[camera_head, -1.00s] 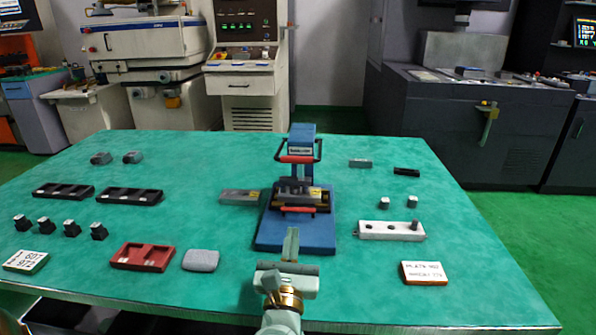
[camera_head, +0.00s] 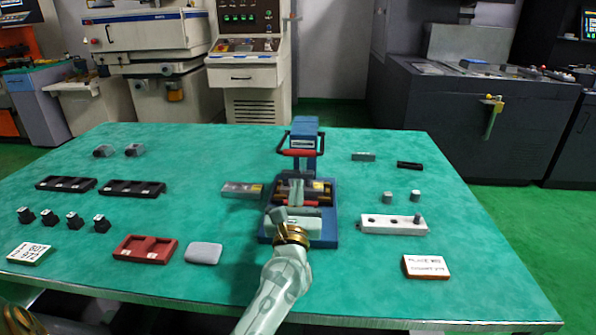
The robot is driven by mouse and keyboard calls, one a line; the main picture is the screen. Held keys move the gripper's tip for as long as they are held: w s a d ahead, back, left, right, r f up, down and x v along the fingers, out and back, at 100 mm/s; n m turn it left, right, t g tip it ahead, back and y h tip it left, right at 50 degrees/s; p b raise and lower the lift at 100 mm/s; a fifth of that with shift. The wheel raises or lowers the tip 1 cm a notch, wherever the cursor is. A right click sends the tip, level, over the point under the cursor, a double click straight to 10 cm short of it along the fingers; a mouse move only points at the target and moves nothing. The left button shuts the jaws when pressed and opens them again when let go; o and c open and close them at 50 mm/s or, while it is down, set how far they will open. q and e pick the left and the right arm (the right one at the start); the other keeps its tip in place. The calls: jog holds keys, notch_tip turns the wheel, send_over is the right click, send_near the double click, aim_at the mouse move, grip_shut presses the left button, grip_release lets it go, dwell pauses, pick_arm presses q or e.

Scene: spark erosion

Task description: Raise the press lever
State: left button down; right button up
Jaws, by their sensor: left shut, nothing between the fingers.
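The blue press (camera_head: 304,140) stands upright near the middle of the table. A lever with black side arms and a red grip (camera_head: 301,152) crosses the front of its head. My left gripper (camera_head: 296,186) is shut and empty, its fingers in front of or over the press bed, below the red grip and apart from it in the picture. The gripper's body hides the front middle of the blue base (camera_head: 328,236) and much of a lower red bar there. I cannot tell whether the fingers touch the bed.
A grey metal block (camera_head: 240,190) lies left of the press. A white holed strip (camera_head: 392,224) and a lettered plate (camera_head: 426,267) lie right. A red tray (camera_head: 146,248), a grey pad (camera_head: 204,252) and black trays (camera_head: 132,188) lie left. Green table (camera_head: 210,150) is bare between them.

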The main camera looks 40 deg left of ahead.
pick_arm(q)
jog(key=r, duration=0.1)
jog(key=w+a+r+p, duration=0.1)
jog(key=w+r, duration=0.1)
jog(key=shift+a+r, duration=0.15)
jog(key=shift+r, duration=0.25)
